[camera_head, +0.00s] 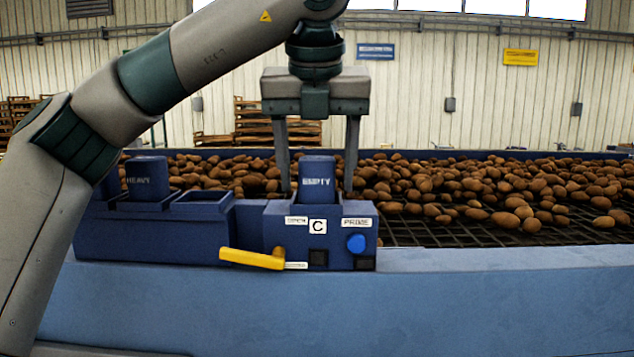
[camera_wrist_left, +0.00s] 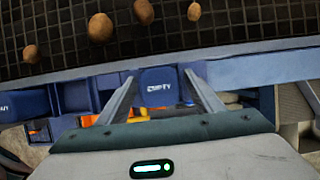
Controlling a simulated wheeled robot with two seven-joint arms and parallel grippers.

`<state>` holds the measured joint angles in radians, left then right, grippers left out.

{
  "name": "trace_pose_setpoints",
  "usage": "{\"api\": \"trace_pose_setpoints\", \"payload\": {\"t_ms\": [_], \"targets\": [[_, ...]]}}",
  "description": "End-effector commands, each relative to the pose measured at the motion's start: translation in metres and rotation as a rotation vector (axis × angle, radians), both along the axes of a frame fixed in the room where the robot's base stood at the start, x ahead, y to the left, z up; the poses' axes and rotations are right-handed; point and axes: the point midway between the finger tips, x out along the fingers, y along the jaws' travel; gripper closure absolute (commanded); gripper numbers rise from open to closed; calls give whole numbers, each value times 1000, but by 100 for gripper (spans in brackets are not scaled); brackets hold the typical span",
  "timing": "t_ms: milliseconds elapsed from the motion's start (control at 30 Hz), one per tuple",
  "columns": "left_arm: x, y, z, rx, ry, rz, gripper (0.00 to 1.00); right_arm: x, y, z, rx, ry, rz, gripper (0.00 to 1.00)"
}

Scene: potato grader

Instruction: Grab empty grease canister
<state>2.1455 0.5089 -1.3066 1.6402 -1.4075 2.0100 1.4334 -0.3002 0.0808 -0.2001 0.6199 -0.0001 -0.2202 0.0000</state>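The empty grease canister (camera_head: 317,176) is a dark blue cylinder marked "EMPTY". It stands upright in the right part of the blue grease station (camera_head: 258,222). It also shows in the left wrist view (camera_wrist_left: 160,87), between the fingers. My left gripper (camera_head: 318,188) points down from above with its fingers apart, one on each side of the canister. A small gap shows on both sides, so it does not appear to be gripped. A second blue canister marked "HEAVY" (camera_head: 147,177) stands at the left of the station. My right gripper is in neither view.
A yellow lever (camera_head: 252,258) and a blue knob (camera_head: 356,243) are on the station's front. An empty square slot (camera_head: 203,196) lies between the canisters. Behind is a dark grid (camera_head: 450,233) with many potatoes. The blue ledge (camera_head: 480,300) in front is clear.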

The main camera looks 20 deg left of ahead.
Motion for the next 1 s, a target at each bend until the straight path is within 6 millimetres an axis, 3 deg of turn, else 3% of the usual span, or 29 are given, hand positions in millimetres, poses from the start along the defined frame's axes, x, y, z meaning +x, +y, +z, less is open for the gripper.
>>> {"api": "trace_pose_setpoints", "payload": {"t_ms": [33, 167, 667, 1000], "targets": [[0, 0, 0, 0, 0, 0, 52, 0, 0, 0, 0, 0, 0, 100], [0, 0, 0, 0, 0, 0, 83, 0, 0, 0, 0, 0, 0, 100], [0, 0, 6, 0, 0, 1, 83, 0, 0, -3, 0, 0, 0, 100], [-1, -1, 42, -1, -5, 3, 83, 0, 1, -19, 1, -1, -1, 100]]}}
